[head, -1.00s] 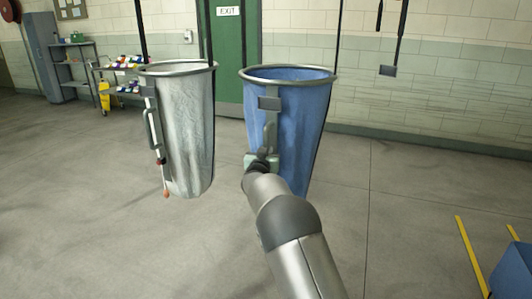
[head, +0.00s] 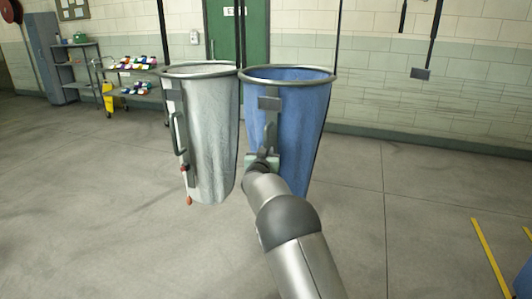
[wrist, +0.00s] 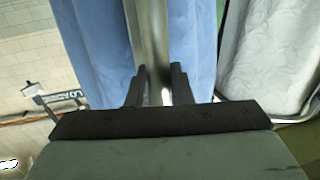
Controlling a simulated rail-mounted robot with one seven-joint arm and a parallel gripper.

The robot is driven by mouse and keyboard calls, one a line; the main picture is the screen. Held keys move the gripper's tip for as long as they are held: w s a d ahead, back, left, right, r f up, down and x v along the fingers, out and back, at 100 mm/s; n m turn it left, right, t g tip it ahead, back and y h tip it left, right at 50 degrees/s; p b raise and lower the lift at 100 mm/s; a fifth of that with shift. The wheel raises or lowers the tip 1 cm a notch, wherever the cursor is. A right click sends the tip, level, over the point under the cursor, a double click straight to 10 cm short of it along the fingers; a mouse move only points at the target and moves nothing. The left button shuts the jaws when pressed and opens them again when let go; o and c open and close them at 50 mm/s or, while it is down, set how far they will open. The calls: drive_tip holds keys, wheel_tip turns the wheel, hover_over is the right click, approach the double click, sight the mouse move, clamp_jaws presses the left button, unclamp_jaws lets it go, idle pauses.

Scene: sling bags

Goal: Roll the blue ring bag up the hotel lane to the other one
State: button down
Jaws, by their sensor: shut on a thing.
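The blue ring bag (head: 300,125) hangs upright from its metal ring in the middle of the head view. My gripper (head: 263,158) is at its front left side, shut on an upright grey bar on the bag's front. In the wrist view the fingers (wrist: 157,88) close around this metal bar (wrist: 148,35), with blue cloth (wrist: 90,40) behind it. The white ring bag (head: 208,140) hangs just left of the blue one. Their rims look touching or nearly so in the head view. The white bag also shows at the right of the wrist view (wrist: 268,55).
A grey cart (head: 130,75) with coloured items and a yellow thing (head: 108,97) stand at the back left. A green door (head: 255,35) is behind the bags. An empty hanger (head: 420,73) hangs at the right. Yellow floor lines (head: 490,255) are at lower right. Floor between is clear.

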drive_tip(key=shift+s+a+r, duration=0.15)
drive_tip(key=shift+a, duration=0.5)
drive_tip(key=c, duration=1.5)
unclamp_jaws()
drive_tip(key=shift+y, duration=0.3)
drive_tip(key=shift+o, duration=0.8)
drive_tip(key=shift+a, duration=0.25)
drive_tip(key=shift+d, duration=0.15)
drive_tip(key=s+b, duration=0.2)
drive_tip(key=s, duration=1.5)
drive_tip(key=shift+s+a+b, duration=0.15)
drive_tip(key=shift+a+b, duration=0.25)
drive_tip(key=shift+a, duration=0.05)
